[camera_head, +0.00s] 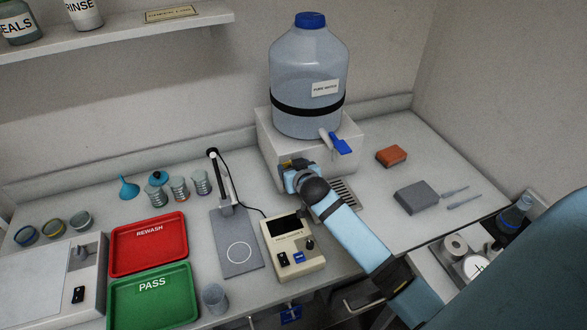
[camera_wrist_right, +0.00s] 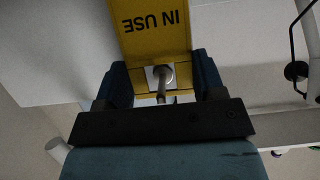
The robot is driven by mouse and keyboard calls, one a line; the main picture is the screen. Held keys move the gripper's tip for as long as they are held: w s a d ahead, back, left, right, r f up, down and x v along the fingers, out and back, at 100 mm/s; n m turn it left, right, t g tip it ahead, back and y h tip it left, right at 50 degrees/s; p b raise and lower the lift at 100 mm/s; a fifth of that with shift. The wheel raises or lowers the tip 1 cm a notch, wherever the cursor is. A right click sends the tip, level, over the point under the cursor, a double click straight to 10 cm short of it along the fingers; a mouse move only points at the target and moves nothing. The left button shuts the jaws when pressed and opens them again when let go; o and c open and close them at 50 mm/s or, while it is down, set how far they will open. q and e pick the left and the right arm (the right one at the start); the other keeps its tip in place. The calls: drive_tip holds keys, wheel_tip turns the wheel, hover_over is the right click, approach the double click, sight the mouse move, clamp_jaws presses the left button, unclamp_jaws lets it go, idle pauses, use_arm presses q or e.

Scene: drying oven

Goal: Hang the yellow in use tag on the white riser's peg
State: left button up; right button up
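The yellow IN USE tag (camera_wrist_right: 152,30) fills the top middle of the right wrist view, its lettering upside down. Its holed end lies between the two fingers of my right gripper (camera_wrist_right: 162,84), which appear to touch its edges on both sides. A metal peg (camera_wrist_right: 162,75) with a round head shows at the tag's square hole; whether it passes fully through cannot be told. In the head view my right gripper (camera_head: 291,172) is at the front of the white riser (camera_head: 268,130), with only a sliver of the tag showing. My left gripper is not in view.
A large water bottle (camera_head: 309,85) stands on the riser, its blue-handled tap (camera_head: 340,144) right of my gripper. A beige instrument (camera_head: 292,246) and a lamp stand (camera_head: 236,238) are in front. Red and green trays lie left. A grey block (camera_head: 415,197) lies right.

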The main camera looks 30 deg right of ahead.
drive_tip(key=o, duration=0.5)
drive_tip(key=b+v, duration=0.1)
drive_tip(key=v, duration=1.2)
drive_tip(key=shift+s+a+r, duration=0.1)
drive_tip(key=shift+s+a, duration=0.05)
drive_tip(key=shift+s, duration=0.25)
